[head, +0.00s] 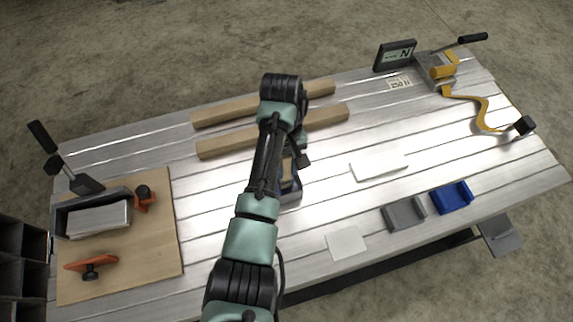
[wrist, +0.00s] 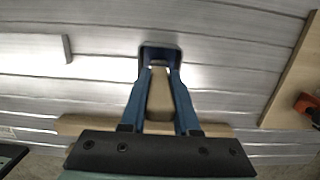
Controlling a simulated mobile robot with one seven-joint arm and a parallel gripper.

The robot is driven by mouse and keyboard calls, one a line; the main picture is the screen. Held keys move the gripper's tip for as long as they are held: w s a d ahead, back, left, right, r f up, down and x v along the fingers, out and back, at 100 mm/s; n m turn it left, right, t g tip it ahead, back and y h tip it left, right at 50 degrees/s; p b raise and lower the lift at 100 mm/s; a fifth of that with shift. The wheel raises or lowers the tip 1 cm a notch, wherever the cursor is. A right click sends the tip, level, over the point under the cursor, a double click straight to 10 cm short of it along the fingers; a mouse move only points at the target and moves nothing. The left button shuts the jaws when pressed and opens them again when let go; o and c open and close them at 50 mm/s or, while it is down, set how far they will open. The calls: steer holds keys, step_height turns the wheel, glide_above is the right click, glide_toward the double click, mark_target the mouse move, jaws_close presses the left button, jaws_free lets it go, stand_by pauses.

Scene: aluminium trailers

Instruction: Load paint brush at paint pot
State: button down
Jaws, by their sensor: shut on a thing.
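My gripper (wrist: 160,80) has blue fingers closed on a tan, handle-like thing, which I take to be the paint brush (wrist: 159,98). Its far end lies at a dark blue open-topped box (wrist: 146,50), perhaps the paint pot. I cannot tell whether the brush tip touches the inside or is only above it. No other pot or brush shows.
Two wooden bars (head: 228,146) lie behind the box. White plates (head: 378,165), grey (head: 404,214) and blue (head: 452,197) brackets are at right. A yellow-handled clamp device (head: 440,70) is far right.

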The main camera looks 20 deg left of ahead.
mark_target(290, 158)
steer(key=shift+f, duration=0.5)
stand_by(0.6)
steer(key=shift+f, duration=0.15)
stand_by(1.8)
steer(key=shift+p, duration=0.3)
step_height(290, 158, up, 7)
steer(key=p, duration=0.7)
steer(key=shift+p, duration=0.4)
steer(key=shift+d+r, duration=0.25)
steer(key=shift+d, duration=0.1)
steer(key=d+r+m, duration=0.6)
steer(key=d+m, duration=0.1)
steer(key=d, duration=0.2)
steer(key=s+r+p, duration=0.8)
steer(key=r+p, duration=0.3)
steer(key=p, duration=0.3)
steer(key=shift+d+r+y+p, duration=0.15)
steer(key=shift+r+y+p, duration=0.2)
steer(key=shift+y+p, duration=0.05)
